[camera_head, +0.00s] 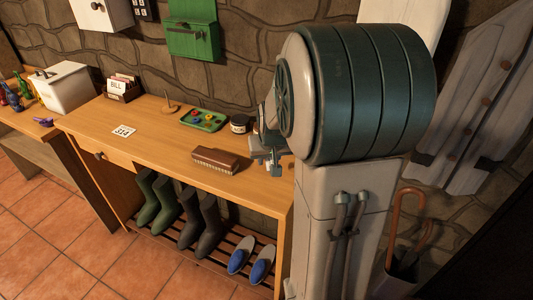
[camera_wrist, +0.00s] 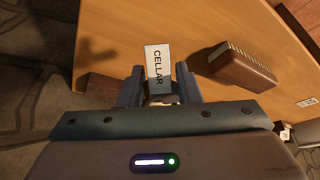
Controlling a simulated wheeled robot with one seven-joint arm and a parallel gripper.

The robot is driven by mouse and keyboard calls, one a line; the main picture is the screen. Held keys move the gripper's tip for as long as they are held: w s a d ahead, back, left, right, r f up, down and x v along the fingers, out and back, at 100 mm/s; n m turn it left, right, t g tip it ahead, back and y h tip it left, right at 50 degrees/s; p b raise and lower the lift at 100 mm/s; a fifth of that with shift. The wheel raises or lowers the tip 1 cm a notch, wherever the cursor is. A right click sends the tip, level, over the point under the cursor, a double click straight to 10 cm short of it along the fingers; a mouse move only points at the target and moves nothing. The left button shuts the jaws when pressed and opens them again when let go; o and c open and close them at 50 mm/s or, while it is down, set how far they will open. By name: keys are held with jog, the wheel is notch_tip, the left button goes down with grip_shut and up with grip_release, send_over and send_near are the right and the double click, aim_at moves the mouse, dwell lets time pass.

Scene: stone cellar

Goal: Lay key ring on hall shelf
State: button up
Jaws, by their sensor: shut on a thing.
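My gripper (camera_wrist: 160,90) is shut on the key ring, whose white tag (camera_wrist: 157,62) reads CELLAR and sticks out past the fingers in the wrist view. Any ring or keys are mostly hidden between the fingers. The wooden hall shelf (camera_head: 105,139) is a long bench-like top with a drawer and a slatted rack below. In the head view my gripper (camera_head: 272,164) is over the right end of its top, partly hidden by my arm. I cannot tell whether the tag touches the wood.
A brown brush (camera_head: 215,160) lies left of my gripper. A dark jar (camera_head: 240,124), a green tray (camera_head: 204,120), a spike stand (camera_head: 170,105), a card (camera_head: 124,131) and a letter holder (camera_head: 123,88) stand further left. Bare wood lies between the brush and card.

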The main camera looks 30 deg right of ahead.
aim_at(268, 178)
jog(key=shift+f+b, duration=2)
jog(key=shift+f, duration=1.15)
jog(key=o, duration=0.9)
jog(key=shift+o, duration=0.2)
jog(key=shift+r, duration=0.1)
jog(key=v, duration=1.3)
jog(key=shift+s+r+p, duration=0.15)
jog(key=shift+r+p, duration=0.15)
jog(key=shift+p, duration=0.15)
jog(key=shift+a, duration=0.2)
jog(key=s+a+n+g+y+p, duration=0.1)
jog(key=s+a+n+p, duration=0.2)
jog(key=s+a, duration=0.8)
jog(key=shift+s+a+g, duration=0.4)
jog(key=shift+s, duration=0.4)
